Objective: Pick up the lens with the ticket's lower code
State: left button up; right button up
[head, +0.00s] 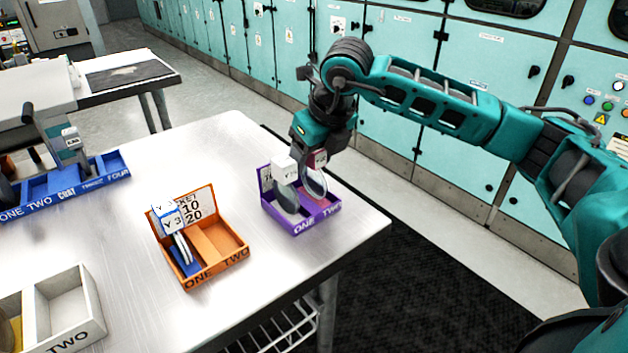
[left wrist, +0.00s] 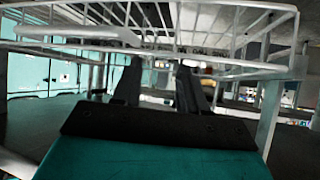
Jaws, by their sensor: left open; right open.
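A purple tray (head: 318,222) marked ONE and TWO holds two round lenses. The left lens (head: 287,199) has a white tab; the right lens (head: 314,184) has a dark red tab (head: 317,159). My right gripper (head: 317,150) is open, right at the red tab; I cannot tell whether it touches. An orange tray (head: 222,268) holds the ticket (head: 204,203), where 10 shows above 20; white tabs hide its left part. Blue-and-white tabbed pieces (head: 170,222) stand in compartment ONE. My left gripper (left wrist: 158,88) is open and empty, seen only in the left wrist view.
A blue tray (head: 93,184) with a grey upright thing stands at the far left. A white box (head: 83,318) marked TWO sits at the front left. Bare metal table (head: 235,137) lies between. A wire rack (left wrist: 220,50) is above my left gripper.

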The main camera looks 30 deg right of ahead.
grip_shut()
dwell(0.6)
